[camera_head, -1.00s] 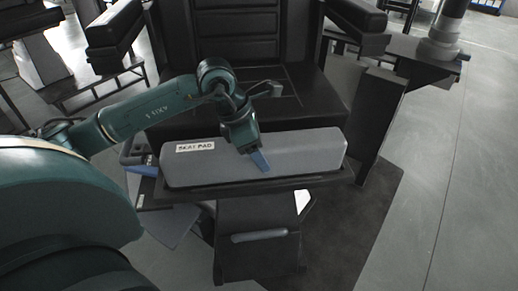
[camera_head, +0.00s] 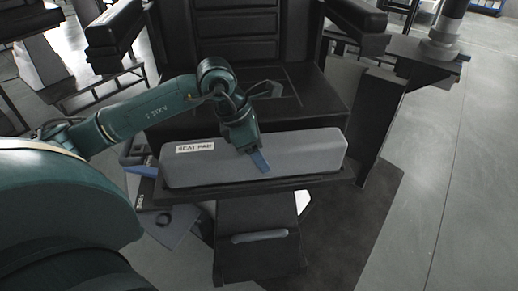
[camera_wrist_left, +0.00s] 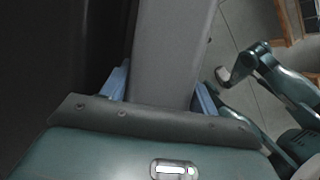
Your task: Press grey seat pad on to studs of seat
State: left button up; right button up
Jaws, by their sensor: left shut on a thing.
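The grey seat pad (camera_head: 310,155) is a long block with a white "SEAT PAD" label at its left end. It rests along a black stand in front of the seat. The black seat (camera_head: 305,95) lies behind it, with thin lines marking a panel on its top; I cannot make out studs. My left gripper (camera_head: 258,160) comes down over the pad's middle and is shut on it. In the left wrist view the pad (camera_wrist_left: 170,50) runs between the two blue fingers (camera_wrist_left: 160,92). Part of my right arm shows there too, but its fingers cannot be made out.
The black stand (camera_head: 258,240) carries the pad on its ledge. Armrests (camera_head: 115,30) flank the seat at left and right. A black upright panel (camera_head: 380,120) stands right of the pad. The grey floor (camera_head: 455,190) is clear at the right.

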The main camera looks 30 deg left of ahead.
pick_arm(q)
jog(key=shift+s+f, duration=0.1)
jog(key=shift+f, duration=0.1)
jog(key=o, duration=1.8)
jog(key=shift+r, duration=0.15)
jog(key=shift+w+a+r, duration=0.15)
jog(key=shift+w+r, duration=0.05)
jog(key=shift+w, duration=0.05)
jog(key=shift+c, duration=0.7)
jog(key=shift+r, duration=0.1)
jog(key=shift+r, duration=0.25)
jog(key=shift+r+p, duration=0.5)
jog(key=shift+p, duration=0.1)
jog(key=shift+r, duration=0.2)
